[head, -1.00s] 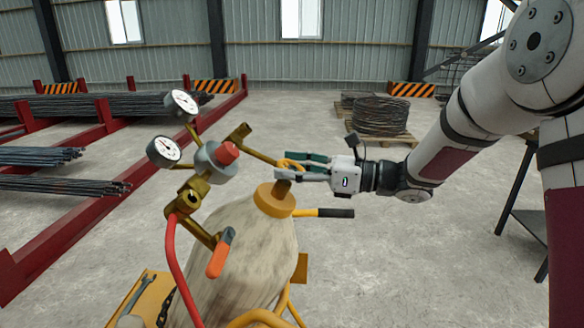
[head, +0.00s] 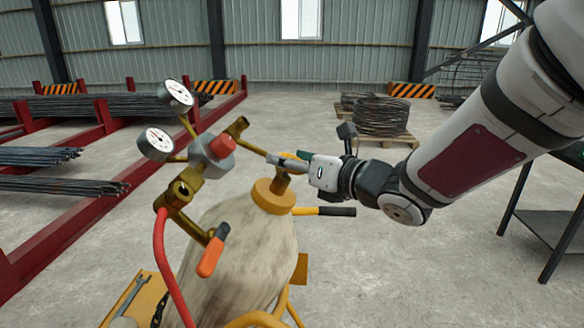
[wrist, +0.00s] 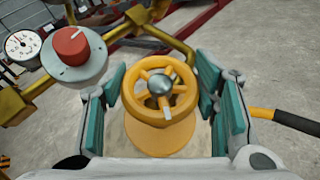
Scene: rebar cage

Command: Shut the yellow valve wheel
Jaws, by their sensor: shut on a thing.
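The yellow valve wheel (wrist: 158,88) is a spoked ring with a grey hub. In the wrist view it lies between the two green-padded fingers of my gripper (wrist: 162,100), which is shut on its rim from both sides. In the head view my gripper (head: 288,160) reaches in from the right to the top of the worn, pale cylinder (head: 232,245). There the wheel is mostly hidden behind my fingers, with a little yellow (head: 290,155) showing above them. A yellow collar (head: 274,196) sits below the wheel.
Left of the wheel stand a regulator with a red knob (head: 222,146), two gauges (head: 156,142), brass pipes, an orange lever (head: 211,258) and a red hose (head: 172,265). A black-gripped handle (head: 336,211) sticks out to the right. Open floor lies beyond.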

